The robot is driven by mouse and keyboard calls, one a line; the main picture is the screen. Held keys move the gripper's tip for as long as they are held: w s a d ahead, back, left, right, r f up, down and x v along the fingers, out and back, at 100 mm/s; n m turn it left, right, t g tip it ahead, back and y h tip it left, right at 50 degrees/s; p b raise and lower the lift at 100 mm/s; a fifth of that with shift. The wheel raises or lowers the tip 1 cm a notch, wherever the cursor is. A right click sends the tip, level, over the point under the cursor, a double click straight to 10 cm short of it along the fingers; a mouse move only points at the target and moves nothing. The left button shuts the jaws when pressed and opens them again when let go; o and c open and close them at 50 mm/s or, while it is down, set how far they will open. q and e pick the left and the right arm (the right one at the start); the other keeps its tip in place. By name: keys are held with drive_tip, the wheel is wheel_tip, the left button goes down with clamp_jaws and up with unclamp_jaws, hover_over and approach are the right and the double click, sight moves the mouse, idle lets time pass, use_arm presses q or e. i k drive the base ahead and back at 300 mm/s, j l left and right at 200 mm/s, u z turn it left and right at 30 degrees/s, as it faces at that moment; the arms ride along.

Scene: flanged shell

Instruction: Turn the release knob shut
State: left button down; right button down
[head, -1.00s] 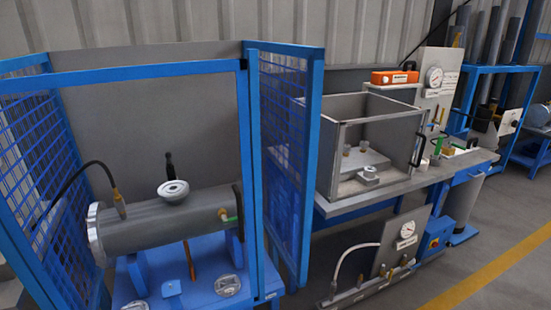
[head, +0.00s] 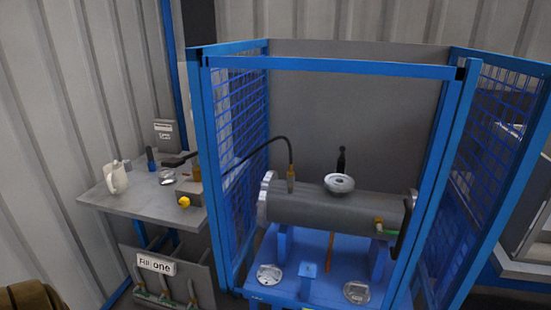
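A small yellow knob (head: 184,202) sits at the front right of the grey bench (head: 140,213) on the left, by a brownish block (head: 187,189). I cannot tell whether it is the release knob or whether it is open or shut. A grey flanged cylindrical shell (head: 330,212) lies on a blue stand inside a blue mesh cage. A pale round fitting (head: 339,183) sits on its top and a black hose runs to its left end. Neither of my grippers is in view.
The cage's blue left post (head: 208,190) stands between bench and shell. A white jug (head: 115,178) is at the bench's left. Below hangs a valve panel (head: 170,270) marked "Fill one". Round metal parts (head: 269,274) lie on the blue stand (head: 330,250).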

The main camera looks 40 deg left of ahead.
sight(184, 202)
drive_tip(key=u, duration=1.75)
